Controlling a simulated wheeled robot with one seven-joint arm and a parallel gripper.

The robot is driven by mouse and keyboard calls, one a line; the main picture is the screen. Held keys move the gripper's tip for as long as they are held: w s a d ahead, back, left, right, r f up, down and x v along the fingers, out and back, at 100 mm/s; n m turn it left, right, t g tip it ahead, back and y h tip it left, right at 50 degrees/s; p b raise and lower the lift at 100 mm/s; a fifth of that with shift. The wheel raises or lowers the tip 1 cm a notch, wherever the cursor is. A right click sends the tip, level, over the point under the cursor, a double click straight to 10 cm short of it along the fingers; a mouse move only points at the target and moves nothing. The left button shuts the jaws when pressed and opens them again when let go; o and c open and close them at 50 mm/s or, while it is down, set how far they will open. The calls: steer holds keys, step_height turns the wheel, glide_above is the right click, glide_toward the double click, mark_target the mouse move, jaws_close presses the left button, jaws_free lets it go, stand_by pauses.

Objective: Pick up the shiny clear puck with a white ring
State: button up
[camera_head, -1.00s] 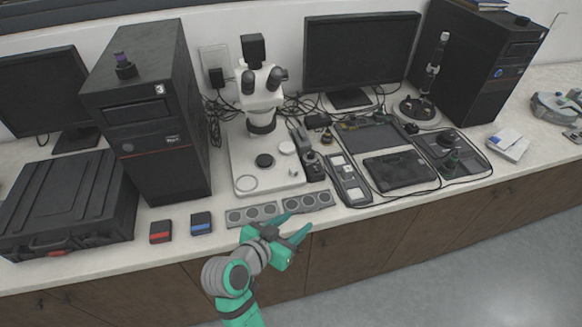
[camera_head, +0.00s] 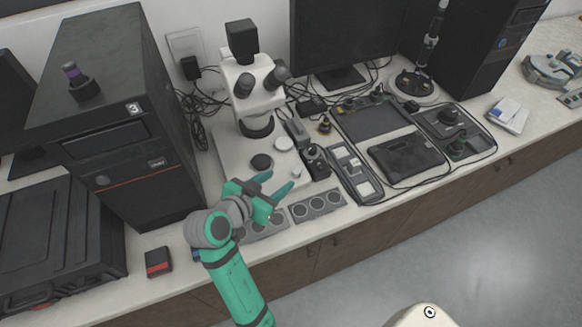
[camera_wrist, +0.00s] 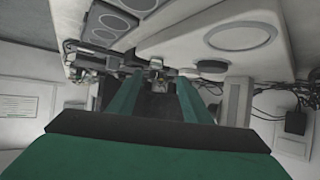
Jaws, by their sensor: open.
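A pale, see-through disc with a white ring (camera_wrist: 242,31), which looks like the clear puck, lies on the microscope's white base in the wrist view. In the head view now my gripper covers the spot where it lies. My gripper (camera_head: 277,183) is open with nothing between its green fingers. It hovers over the front of the microscope base. In the wrist view my fingers (camera_wrist: 158,82) point past the disc, which is to their upper right and outside the jaws.
On the microscope base (camera_head: 226,150) also lie a black disc (camera_head: 262,162), a white disc (camera_head: 284,144) and a small white piece (camera_head: 296,173). Trays with round wells (camera_head: 317,205) line the counter's front. The microscope head (camera_head: 253,85) rises behind. A black computer tower (camera_head: 120,120) stands left.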

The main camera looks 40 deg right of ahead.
mark_target(296, 171)
steer(key=d, duration=0.1)
steer(key=d+f, duration=0.1)
steer(key=d, duration=0.1)
steer(key=shift+f, duration=0.3)
steer(key=shift+x, duration=2.55)
steer(key=shift+w+r, duration=0.15)
steer(key=shift+r, duration=0.05)
steer(key=c, duration=1.1)
